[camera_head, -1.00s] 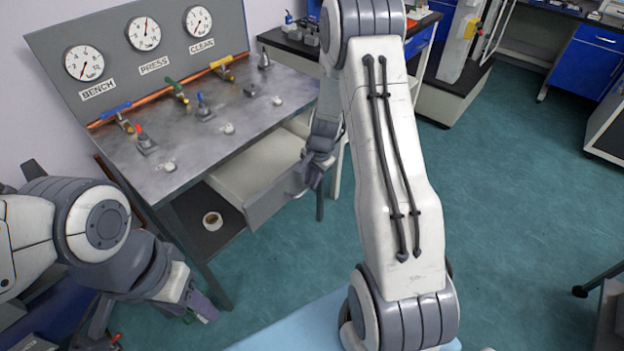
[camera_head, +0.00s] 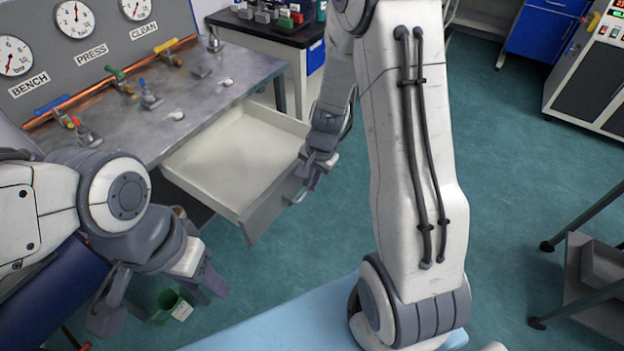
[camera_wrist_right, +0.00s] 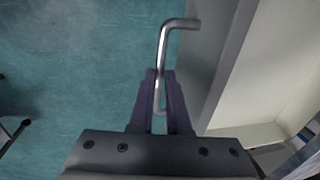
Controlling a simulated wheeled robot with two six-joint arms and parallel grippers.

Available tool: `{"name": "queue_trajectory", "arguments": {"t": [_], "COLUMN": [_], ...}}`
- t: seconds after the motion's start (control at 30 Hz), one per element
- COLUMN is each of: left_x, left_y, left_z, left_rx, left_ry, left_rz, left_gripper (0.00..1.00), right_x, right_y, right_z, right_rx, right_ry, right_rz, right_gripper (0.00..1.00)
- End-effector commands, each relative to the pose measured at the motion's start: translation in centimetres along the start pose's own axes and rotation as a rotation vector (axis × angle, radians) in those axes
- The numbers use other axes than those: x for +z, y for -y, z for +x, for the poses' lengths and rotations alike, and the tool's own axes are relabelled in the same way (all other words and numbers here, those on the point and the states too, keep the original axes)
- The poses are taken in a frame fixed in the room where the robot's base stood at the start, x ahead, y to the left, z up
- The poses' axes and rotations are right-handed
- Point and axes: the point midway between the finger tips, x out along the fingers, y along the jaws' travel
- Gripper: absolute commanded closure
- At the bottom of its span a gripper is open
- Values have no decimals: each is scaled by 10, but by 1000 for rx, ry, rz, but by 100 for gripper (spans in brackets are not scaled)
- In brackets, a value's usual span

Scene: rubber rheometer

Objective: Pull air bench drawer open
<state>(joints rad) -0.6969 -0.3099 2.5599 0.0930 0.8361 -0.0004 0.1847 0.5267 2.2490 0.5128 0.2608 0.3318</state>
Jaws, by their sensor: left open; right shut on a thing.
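The air bench drawer (camera_head: 236,163) stands well out from under the metal bench top (camera_head: 190,82) in the head view. It is white inside and looks empty, with a grey front panel (camera_head: 268,213). My right gripper (camera_head: 312,182) is at the drawer front. In the right wrist view my right gripper (camera_wrist_right: 160,95) is shut on the silver bar handle (camera_wrist_right: 176,24), whose bent end sticks out beyond the fingertips. My left gripper (camera_head: 165,300) hangs open and empty at the lower left, apart from the drawer.
Gauges (camera_head: 75,19) and coloured valves (camera_head: 117,76) line the back of the bench. A green container (camera_head: 172,304) is near my left gripper. A dark-topped side bench (camera_head: 268,27) stands behind. Teal floor is clear in front of the drawer.

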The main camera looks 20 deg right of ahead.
Motion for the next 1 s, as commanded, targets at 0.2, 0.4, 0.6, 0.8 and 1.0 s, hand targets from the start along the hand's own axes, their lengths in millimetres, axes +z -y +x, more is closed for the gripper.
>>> {"name": "queue_trajectory", "arguments": {"t": [0.2,0.4,0.6,0.8,1.0], "left_x": [0,0,0,-1,-2], "left_y": [0,0,0,-2,-2], "left_z": [0,0,-6,-21,-29], "left_rx": [0,0,0,0,0], "left_ry": [0,0,0,0,0], "left_rz": [0,0,0,0,0], "left_gripper": [50,50,50,50,50], "right_x": [2,1,0,0,0], "right_y": [-1,-1,0,1,0], "right_z": [2,1,-12,-51,-86], "right_rx": [5,2,-1,-2,0], "right_ry": [6,3,-1,-1,-1], "right_rz": [-2,0,0,0,-1], "right_gripper": [55,55,55,55,55]}}
